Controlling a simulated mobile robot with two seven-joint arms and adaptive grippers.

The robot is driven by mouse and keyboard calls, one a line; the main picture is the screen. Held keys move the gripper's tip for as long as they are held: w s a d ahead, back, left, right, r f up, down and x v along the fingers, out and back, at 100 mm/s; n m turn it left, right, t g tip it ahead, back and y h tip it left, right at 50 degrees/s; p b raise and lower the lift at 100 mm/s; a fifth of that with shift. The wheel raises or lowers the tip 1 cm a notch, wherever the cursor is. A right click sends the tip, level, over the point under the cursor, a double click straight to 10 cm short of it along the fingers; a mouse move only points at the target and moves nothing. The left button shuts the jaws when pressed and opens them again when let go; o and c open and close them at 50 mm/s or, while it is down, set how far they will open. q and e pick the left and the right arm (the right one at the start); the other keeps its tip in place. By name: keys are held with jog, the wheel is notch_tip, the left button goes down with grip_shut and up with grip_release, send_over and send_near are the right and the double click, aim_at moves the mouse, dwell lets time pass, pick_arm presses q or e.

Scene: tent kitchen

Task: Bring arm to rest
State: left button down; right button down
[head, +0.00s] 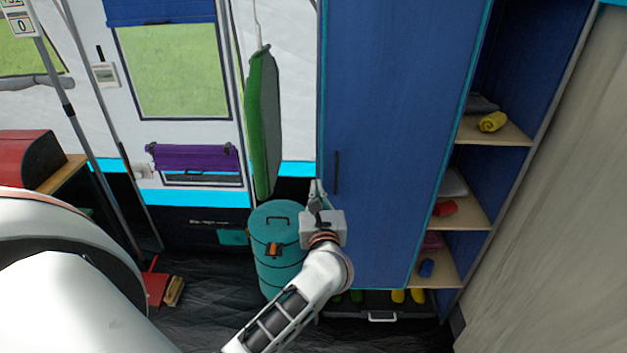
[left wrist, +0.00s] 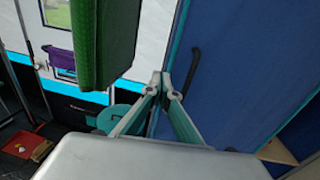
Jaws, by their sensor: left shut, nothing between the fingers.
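My left gripper (head: 316,190) is in front of the blue cabinet door, just left of its dark handle (head: 336,172), and above the right side of the teal barrel. In the left wrist view the fingertips of my left gripper (left wrist: 165,84) meet, with nothing between them. The dark handle also shows in the left wrist view (left wrist: 194,68), close to the right of the fingers. I cannot tell the gap to the door exactly. My left arm reaches up from the bottom of the head view. My right gripper is in neither view.
The blue cabinet (head: 390,120) is shut in front, with open shelves (head: 490,132) at its right. A teal barrel (head: 275,265) stands left of my gripper. A green hanging bag (head: 262,120) is above it. A red dustpan (head: 155,283) lies on the dark floor.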

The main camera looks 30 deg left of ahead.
pick_arm(q)
jog(key=v, duration=0.6)
jog(key=shift+s+a, duration=0.1)
jog(key=shift+s, duration=0.1)
jog(key=s+d+f+m+t+h, duration=0.25)
jog(key=d+m+h, duration=0.35)
jog(key=m, duration=0.8)
jog(key=s+d+f+m+t+h, duration=0.15)
jog(key=d+m+t+h, duration=0.35)
jog(key=m, duration=0.9)
jog(key=s+f+m+g+h, duration=0.1)
jog(key=s+f+m+g, duration=0.2)
jog(key=s+f+m, duration=0.2)
jog(key=s+d+f+m+g+h, duration=0.1)
jog(key=s+f+m+g, duration=0.3)
jog(key=f+m, duration=0.4)
jog(key=s+d+f+m+g, duration=0.1)
jog(key=s+f+m+g, duration=0.3)
jog(key=f, duration=0.8)
jog(key=s+m, duration=0.2)
jog(key=m, duration=0.1)
jog(key=shift+s+h, duration=0.35)
jog(key=shift+h, duration=0.05)
